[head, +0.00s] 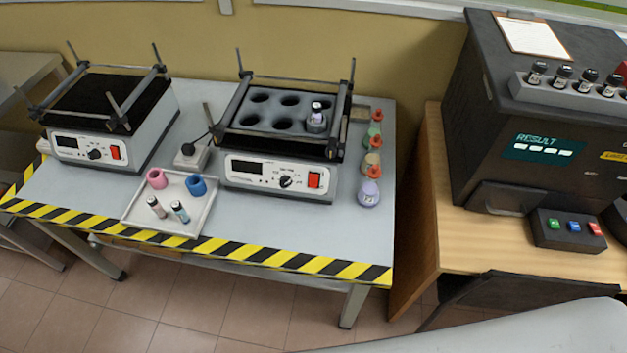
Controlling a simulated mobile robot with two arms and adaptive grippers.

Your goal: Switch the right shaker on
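The right shaker (262,174) stands on the grey table, with a dark display, a knob (286,182) and a red switch (314,180) on its white front panel. Its display looks dark. The left shaker (85,150) is similar, with a flat black top, a knob and a red switch (115,153). Neither gripper shows in the head view.
A white tray (136,215) holds a pink ring, a blue ring and two small vials. Several small bottles (369,192) line the table's right side. Striped tape (250,255) marks the front edge. At right, a dark analyser (490,140) stands on a wooden table (450,250).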

